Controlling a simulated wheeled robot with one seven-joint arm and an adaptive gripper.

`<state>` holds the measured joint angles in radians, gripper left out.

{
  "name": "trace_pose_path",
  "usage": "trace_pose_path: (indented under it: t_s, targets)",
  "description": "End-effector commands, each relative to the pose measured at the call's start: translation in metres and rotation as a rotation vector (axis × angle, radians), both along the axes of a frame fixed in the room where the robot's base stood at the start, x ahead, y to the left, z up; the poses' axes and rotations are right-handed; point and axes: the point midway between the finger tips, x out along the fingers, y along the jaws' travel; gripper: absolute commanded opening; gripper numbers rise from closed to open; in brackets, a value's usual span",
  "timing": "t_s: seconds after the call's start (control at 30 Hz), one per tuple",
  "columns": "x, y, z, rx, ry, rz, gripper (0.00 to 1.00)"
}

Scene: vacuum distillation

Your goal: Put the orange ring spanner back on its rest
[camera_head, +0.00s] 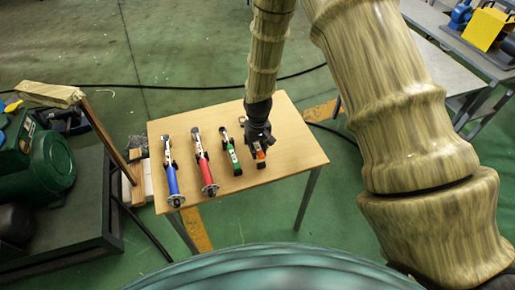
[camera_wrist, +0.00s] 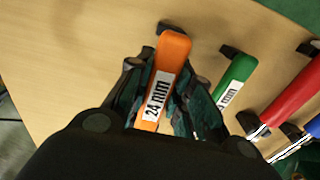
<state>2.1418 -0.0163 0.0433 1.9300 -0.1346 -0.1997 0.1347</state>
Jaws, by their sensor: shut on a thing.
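The orange ring spanner, labelled 24 mm, shows in the wrist view (camera_wrist: 172,55) between the fingers of my gripper (camera_wrist: 155,100). In the head view a bit of its orange handle (camera_head: 260,155) shows below my gripper (camera_head: 258,140), at the right end of the row of spanners. My gripper is shut on the handle. A black rest prong (camera_wrist: 170,27) is at the handle's end in the wrist view; I cannot tell whether the spanner touches it. The rest of the spanner is hidden by my gripper.
A green spanner (camera_head: 233,157), a red one (camera_head: 204,162) and a blue one (camera_head: 171,178) lie on black rests to the left. The wooden table (camera_head: 290,165) is clear on the right. A green machine (camera_head: 45,160) stands at the left and a grey bench (camera_head: 450,60) at the right.

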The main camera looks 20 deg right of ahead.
Motion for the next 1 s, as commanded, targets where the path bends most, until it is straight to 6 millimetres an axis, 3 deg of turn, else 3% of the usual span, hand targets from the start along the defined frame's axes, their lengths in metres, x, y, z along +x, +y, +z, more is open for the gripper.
trace_pose_path:
  t_s: [1.0]
  targets:
    - [0.0,0.0,-0.014,0.0,0.0,0.0,0.0]
